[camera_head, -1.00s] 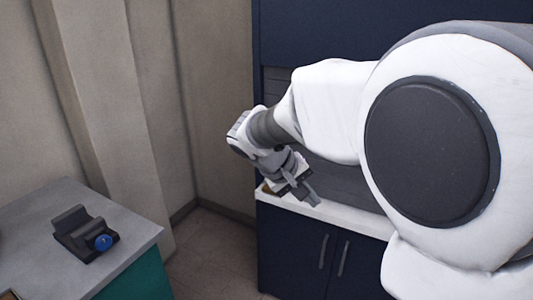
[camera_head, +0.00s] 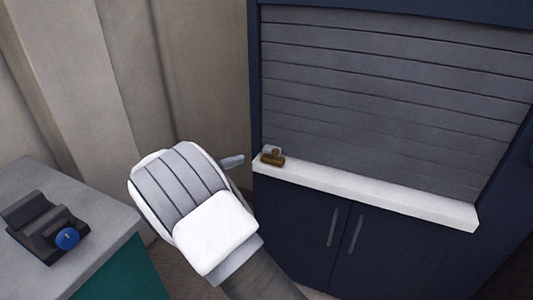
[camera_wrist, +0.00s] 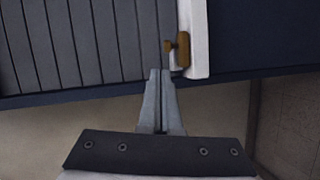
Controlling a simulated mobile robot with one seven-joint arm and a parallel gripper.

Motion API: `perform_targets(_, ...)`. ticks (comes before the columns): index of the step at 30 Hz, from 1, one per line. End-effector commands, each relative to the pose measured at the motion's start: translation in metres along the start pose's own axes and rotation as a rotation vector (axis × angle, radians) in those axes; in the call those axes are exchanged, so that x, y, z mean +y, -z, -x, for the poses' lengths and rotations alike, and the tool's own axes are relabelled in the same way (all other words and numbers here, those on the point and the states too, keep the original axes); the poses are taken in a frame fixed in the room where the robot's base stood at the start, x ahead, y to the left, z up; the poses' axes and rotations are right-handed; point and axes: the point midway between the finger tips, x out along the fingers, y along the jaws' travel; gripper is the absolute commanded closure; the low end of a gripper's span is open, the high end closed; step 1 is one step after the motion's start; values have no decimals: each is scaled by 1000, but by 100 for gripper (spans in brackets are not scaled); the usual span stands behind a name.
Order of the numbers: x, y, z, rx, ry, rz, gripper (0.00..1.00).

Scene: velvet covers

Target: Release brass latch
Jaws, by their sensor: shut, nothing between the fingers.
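The brass latch (camera_head: 273,158) is a small brown-gold piece at the left end of the white ledge, at the foot of the grey slatted shutter (camera_head: 390,105). In the wrist view the latch (camera_wrist: 183,50) shows as an upright brass plate on the white strip, with a small knob on its left side. My gripper (camera_head: 241,159) is mostly hidden behind my wrist in the head view; a grey finger points right towards the latch. In the wrist view my gripper (camera_wrist: 160,74) is shut and empty, its tips just below and left of the latch, apparently apart from it.
The white ledge (camera_head: 380,193) runs above dark blue cupboard doors with two handles (camera_head: 343,232). A grey counter (camera_head: 100,205) at the left bears a black device with a blue knob (camera_head: 67,238). Pale walls stand behind my gripper.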

Motion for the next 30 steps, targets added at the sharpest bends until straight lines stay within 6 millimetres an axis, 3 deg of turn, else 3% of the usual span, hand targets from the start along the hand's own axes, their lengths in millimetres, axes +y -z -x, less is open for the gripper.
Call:
perform_targets(1, -13, 7, 5, 24, -20, 7, 100)
perform_targets(6, -28, 20, 16, 72, -63, 12, 100)
perform_targets(20, -30, 22, 17, 81, -70, 13, 100)
perform_targets(25, -30, 23, 0, 80, -70, 12, 100)
perform_targets(30, -28, 25, -34, 78, -71, 11, 100)
